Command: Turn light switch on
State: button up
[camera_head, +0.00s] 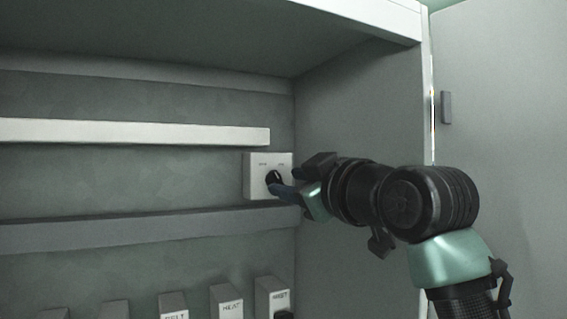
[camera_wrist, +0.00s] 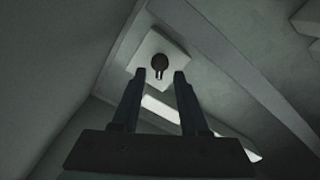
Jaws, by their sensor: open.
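The light switch is a pale box (camera_head: 256,176) with a round black knob (camera_head: 273,178) on its face, fixed to the cabinet's back wall near the inner corner. Small lettering above the knob is too small to read. In the wrist view the switch box (camera_wrist: 172,46) lies ahead, with its dark knob (camera_wrist: 159,62) just beyond and between the fingertips. My gripper (camera_head: 283,183) is open at the switch, one finger partly in front of the knob. In the wrist view my gripper (camera_wrist: 154,75) holds nothing. I cannot tell whether a finger touches the knob.
A white bar (camera_head: 135,132) runs left of the switch and a grey ledge (camera_head: 130,231) runs below it. Several labelled boxes (camera_head: 227,302) stand along the bottom. The cabinet side wall (camera_head: 365,110) is close behind my arm. An open door (camera_head: 510,90) stands at right.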

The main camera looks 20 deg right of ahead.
aim_at(276, 180)
jog(key=shift+w+a+p, duration=0.15)
jog(key=shift+w+p, duration=0.1)
jog(key=shift+w, duration=0.45)
jog(key=shift+w+a+p, duration=0.1)
jog(key=shift+w+p, duration=0.1)
jog(key=shift+w, duration=0.45)
grip_shut()
